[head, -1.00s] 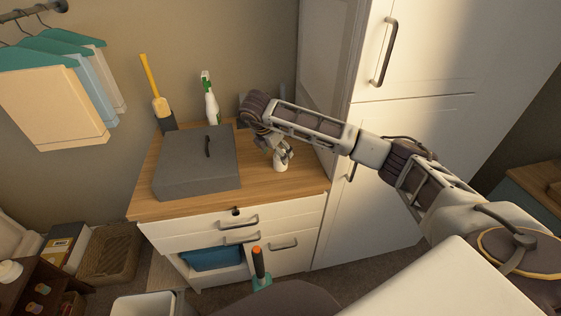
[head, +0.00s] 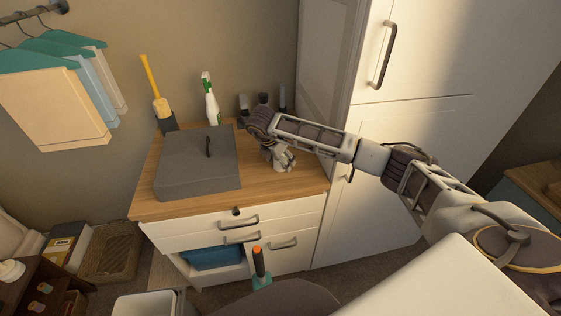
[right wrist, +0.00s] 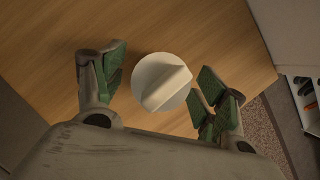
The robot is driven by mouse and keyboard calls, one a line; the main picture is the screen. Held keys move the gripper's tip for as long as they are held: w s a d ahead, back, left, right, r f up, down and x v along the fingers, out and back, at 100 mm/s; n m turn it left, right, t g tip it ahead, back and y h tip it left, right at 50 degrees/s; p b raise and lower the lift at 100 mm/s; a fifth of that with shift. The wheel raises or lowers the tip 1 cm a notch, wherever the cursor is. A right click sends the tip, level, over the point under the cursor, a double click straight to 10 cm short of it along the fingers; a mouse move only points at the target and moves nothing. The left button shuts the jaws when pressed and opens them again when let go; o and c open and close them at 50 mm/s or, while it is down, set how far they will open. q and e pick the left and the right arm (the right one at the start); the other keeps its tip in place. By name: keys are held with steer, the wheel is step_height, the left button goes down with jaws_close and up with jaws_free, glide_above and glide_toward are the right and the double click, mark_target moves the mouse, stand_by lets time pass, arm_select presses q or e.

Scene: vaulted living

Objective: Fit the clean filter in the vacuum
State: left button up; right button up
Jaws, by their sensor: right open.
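My right gripper (head: 284,163) is over the right part of the wooden counter top, pointing down. In the right wrist view the gripper (right wrist: 157,88) is open, with green-padded fingers on both sides of a round white piece (right wrist: 160,82) with a raised bar across it. The piece sits on the wood between the fingers, and I see no contact. It may be the filter; I cannot tell whether it is clean. In the head view my gripper mostly hides it. I cannot make out a vacuum for certain. My left gripper is not in view.
A grey lidded box (head: 197,165) fills the counter's left side. A green-and-white bottle (head: 211,100), a yellow-handled brush (head: 156,95) and dark items (head: 244,104) stand behind. A tall white cabinet (head: 385,140) borders the right.

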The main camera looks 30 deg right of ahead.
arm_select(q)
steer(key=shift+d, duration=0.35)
arm_select(e)
steer(key=c, duration=1.1)
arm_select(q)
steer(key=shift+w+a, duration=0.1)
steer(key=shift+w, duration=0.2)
arm_select(e)
steer(key=shift+r, duration=0.1)
